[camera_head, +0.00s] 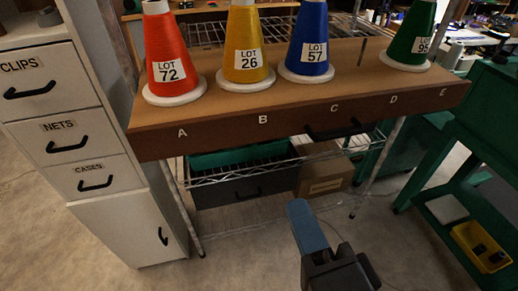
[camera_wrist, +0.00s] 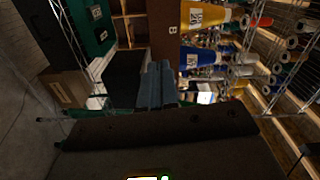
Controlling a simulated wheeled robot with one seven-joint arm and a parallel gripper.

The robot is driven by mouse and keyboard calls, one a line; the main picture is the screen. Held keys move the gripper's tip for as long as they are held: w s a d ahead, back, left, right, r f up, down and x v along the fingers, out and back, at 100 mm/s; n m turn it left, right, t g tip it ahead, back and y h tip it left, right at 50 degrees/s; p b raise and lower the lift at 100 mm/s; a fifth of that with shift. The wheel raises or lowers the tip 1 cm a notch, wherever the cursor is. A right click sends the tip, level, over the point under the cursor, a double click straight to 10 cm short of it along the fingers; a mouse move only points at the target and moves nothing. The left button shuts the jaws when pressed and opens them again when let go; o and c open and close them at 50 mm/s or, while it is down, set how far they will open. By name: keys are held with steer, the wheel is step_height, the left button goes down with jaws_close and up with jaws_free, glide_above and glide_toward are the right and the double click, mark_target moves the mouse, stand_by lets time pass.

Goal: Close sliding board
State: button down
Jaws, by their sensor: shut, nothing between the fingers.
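The sliding board (camera_head: 222,133) is a brown board with a front face lettered A to E, and a dark handle (camera_head: 333,132) sits on that face near C. In the wrist view, the front face (camera_wrist: 162,30) stands upright at top centre, with the letter B showing. My gripper (camera_head: 297,204) is shut and empty, in front of and below the board in the head view. In the wrist view my gripper's fingers (camera_wrist: 158,68) are together and appear in front of the board; whether they touch it cannot be told.
Orange (camera_head: 168,50), yellow (camera_head: 245,45), blue (camera_head: 307,45) and green (camera_head: 414,35) thread cones stand on the board. A wire shelf below holds a dark bin (camera_head: 240,190) and a cardboard box (camera_head: 325,176). A white cabinet (camera_head: 75,110) stands left, a green cart (camera_head: 460,170) right.

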steer(key=a+r+m, duration=0.1)
steer(key=a, duration=0.1)
steer(key=p, duration=0.4)
glide_toward(252, 126)
steer(key=x, duration=0.5)
steer(key=shift+w+r, duration=0.1)
steer(key=shift+w, duration=0.1)
steer(key=shift+w+a, duration=0.25)
steer(key=shift+w, duration=0.45)
steer(key=shift+w, duration=0.1)
steer(key=b+x, duration=1)
steer(key=x, duration=1.1)
steer(key=shift+w+a+b, duration=0.25)
steer(key=shift+w+b, duration=0.15)
steer(key=shift+w, duration=0.15)
steer(key=shift+w+r, duration=0.1)
steer(key=shift+r, duration=0.05)
